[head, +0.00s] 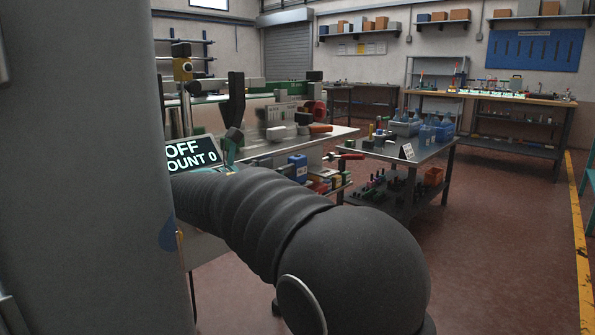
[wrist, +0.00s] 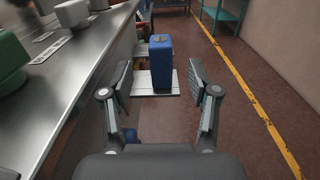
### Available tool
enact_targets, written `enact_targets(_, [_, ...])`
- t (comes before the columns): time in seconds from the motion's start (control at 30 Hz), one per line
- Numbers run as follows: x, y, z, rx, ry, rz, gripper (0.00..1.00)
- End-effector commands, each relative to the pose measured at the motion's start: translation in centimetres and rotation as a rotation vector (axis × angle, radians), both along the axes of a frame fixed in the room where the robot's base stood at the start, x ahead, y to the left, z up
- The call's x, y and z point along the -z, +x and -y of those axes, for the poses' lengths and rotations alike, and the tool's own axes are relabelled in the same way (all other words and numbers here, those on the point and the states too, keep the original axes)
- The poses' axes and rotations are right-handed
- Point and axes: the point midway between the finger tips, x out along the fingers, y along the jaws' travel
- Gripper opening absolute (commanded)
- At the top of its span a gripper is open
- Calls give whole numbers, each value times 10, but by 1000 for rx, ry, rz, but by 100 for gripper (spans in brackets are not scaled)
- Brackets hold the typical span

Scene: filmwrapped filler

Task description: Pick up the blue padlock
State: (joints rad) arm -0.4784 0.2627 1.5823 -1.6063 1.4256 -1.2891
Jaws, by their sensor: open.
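In the wrist view my gripper (wrist: 158,85) is open, with its two fingers spread and nothing held between them. A tall blue block-like object (wrist: 161,62) stands upright beyond and between the fingertips, on a pale plate (wrist: 141,82). No shackle shows clearly on it, so I cannot tell whether it is the blue padlock. I see no clear contact between it and the fingers. Another small blue object (wrist: 130,135) is partly hidden low by the left finger. In the head view my arm covers much of the near bench, and I cannot make out the gripper.
A metal bench top (wrist: 75,80) with a green object (wrist: 12,62) runs along the left in the wrist view. Open floor (wrist: 250,115) and a yellow line lie right.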

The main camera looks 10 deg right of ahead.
Motion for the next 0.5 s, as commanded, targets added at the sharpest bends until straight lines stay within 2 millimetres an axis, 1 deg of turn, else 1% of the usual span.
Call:
enact_targets(0.2, [-1, 13, 15, 1, -11, -2, 60])
enact_targets(0.37, [0, 19, 24, 0, -10, -2, 60])
enact_targets(0.5, [1, 29, 40, 2, -9, -2, 60])
